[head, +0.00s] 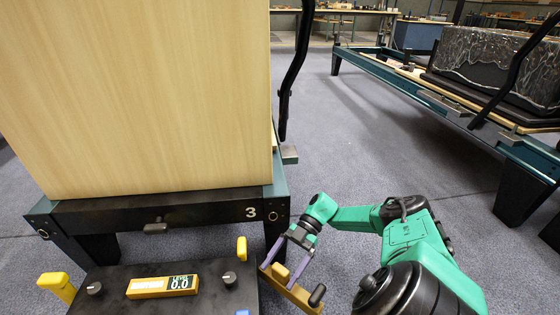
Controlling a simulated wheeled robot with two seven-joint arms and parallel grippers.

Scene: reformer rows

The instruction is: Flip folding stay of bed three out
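Bed three is the bed with the white "3" (251,212) on its dark end rail (190,208). An ochre bar (297,295) with an upright ochre block and a black knob (317,295) sits beside the console's right side; it looks like the folding stay, but I cannot be sure. My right gripper (285,266) points down at this bar, its purple fingers apart, near the ochre block. I cannot tell whether they touch it. My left gripper is not in view.
A dark console (210,270) with a display (180,282), dials and yellow posts (57,287) stands in front of bed three. A tall wooden box (140,100) fills the upper left. Another bed (440,95) stands at right. Carpet between is clear.

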